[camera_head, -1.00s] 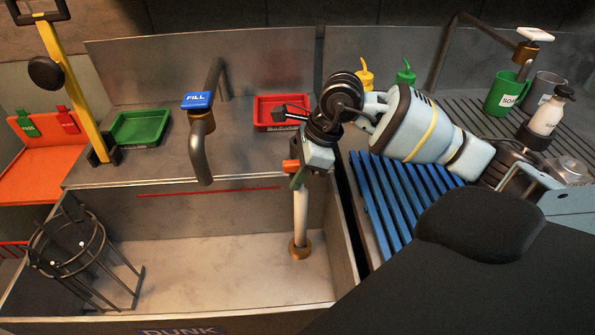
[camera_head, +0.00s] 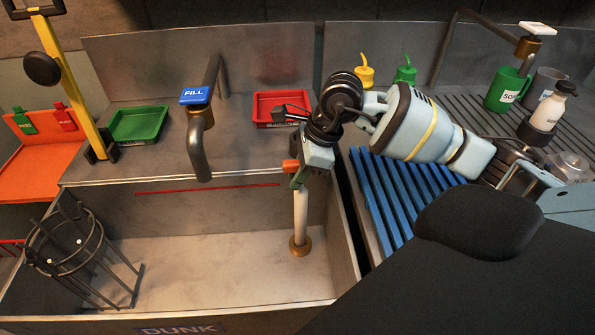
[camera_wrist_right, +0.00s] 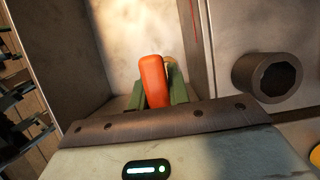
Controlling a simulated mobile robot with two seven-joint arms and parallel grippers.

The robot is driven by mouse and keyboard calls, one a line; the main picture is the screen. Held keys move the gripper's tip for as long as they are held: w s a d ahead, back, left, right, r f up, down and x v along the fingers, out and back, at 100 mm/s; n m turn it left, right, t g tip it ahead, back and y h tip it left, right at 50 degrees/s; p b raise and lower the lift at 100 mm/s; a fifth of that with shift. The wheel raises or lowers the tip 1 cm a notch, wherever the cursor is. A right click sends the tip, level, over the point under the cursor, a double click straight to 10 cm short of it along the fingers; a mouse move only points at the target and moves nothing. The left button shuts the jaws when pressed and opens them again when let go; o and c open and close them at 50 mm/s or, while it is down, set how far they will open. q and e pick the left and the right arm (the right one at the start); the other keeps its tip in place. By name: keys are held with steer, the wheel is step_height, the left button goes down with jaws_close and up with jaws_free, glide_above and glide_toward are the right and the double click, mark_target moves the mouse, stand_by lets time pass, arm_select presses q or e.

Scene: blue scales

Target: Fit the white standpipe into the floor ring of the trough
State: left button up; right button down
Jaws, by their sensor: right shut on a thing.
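The white standpipe (camera_head: 300,215) stands upright in the trough (camera_head: 215,260), its lower end at the brass floor ring (camera_head: 300,246). In the head view it looks to be in the ring, but I cannot tell how deep. My right gripper (camera_head: 299,178) is above it, shut on its orange top (camera_head: 290,166). In the right wrist view the orange top (camera_wrist_right: 153,80) sits between the green fingers (camera_wrist_right: 158,93), and the white pipe below is hidden. My left gripper is not in view.
The faucet spout (camera_head: 200,150) with its blue FILL plate hangs over the trough's back edge. A dark wire basket (camera_head: 70,250) stands at the trough's left end. A blue slatted rack (camera_head: 395,190) lies right of the trough. The trough floor between basket and pipe is clear.

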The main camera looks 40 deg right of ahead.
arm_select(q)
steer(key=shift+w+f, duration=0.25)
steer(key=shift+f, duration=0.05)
arm_select(e)
steer(key=shift+f, duration=0.45)
arm_select(q)
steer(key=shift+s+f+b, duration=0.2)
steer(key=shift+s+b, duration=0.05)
steer(key=shift+b, duration=0.15)
arm_select(e)
steer(key=shift+f, duration=0.25)
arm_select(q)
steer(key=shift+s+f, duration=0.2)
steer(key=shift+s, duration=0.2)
arm_select(e)
steer(key=shift+f, duration=0.3)
arm_select(q)
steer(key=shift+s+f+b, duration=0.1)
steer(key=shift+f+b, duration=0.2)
steer(key=shift+b, duration=0.1)
arm_select(e)
steer(key=shift+f, duration=0.4)
steer(key=c, duration=1.6)
jaws_free()
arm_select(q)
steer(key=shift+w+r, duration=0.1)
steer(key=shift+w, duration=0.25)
arm_select(e)
steer(key=o, duration=0.3)
steer(key=shift+o, duration=0.2)
